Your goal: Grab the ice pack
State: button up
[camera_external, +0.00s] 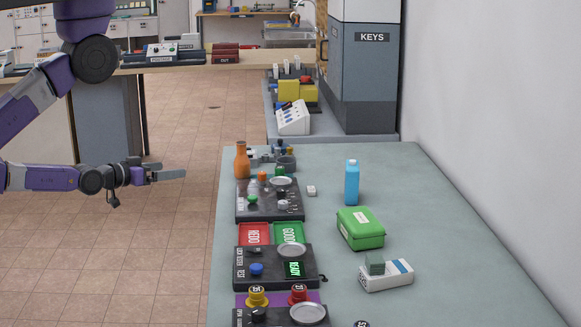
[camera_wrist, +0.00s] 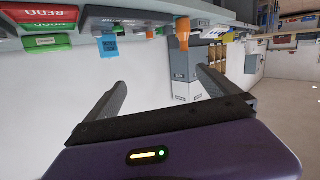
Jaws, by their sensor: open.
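No thing is clearly readable as the ice pack. A blue upright thing with a pale top (camera_external: 352,184), shaped like a bottle, stands on the table's right half. A blue labelled thing, seemingly the same one, shows in the upside-down wrist view (camera_wrist: 108,47); its label is too small to read. My gripper (camera_external: 178,174) is left of the table, over the floor, apart from everything on the table. In the wrist view my gripper (camera_wrist: 162,82) has its two fingers wide apart with nothing between them.
The grey-green table (camera_external: 445,215) carries a green case (camera_external: 360,229), a white box with a grey block on it (camera_external: 390,275), an orange bottle (camera_external: 242,161), and red and green trays (camera_external: 254,234). Dark device panels (camera_external: 269,201) line its left edge. A wall is at right.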

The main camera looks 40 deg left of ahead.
jog(key=w+d+f+n+t+h+b, duration=0.1)
jog(key=w+d+f+n+h+b, duration=0.1)
jog(key=w, duration=0.7)
jog(key=w+d+f+n+t+h+b, duration=0.1)
jog(key=w+b, duration=0.1)
jog(key=w, duration=0.7)
jog(key=w+d+r+n+h+b, duration=0.2)
jog(key=w+d+n+h, duration=0.2)
jog(key=w+d+n, duration=0.9)
jog(key=g+h+p, duration=0.2)
jog(key=g, duration=0.1)
send_near(352, 171)
notch_tip(352, 171, up, 3)
jog(key=w+a, duration=0.2)
jog(key=w, duration=0.1)
jog(key=shift+w+d+f+n+g+p, duration=0.65)
jog(key=shift+w+d+f+n+g, duration=0.2)
jog(key=shift+w+n+g, duration=0.5)
jog(key=shift+w+d+f+n+g+p, duration=0.7)
jog(key=shift+w+d+n+g, duration=0.25)
jog(key=shift+w+n, duration=0.7)
jog(key=shift+w+d+f+n+g+p, duration=0.55)
jog(key=shift+w+d+f+n+g, duration=0.3)
jog(key=shift+w+n+g, duration=0.5)
jog(key=shift+w, duration=0.25)
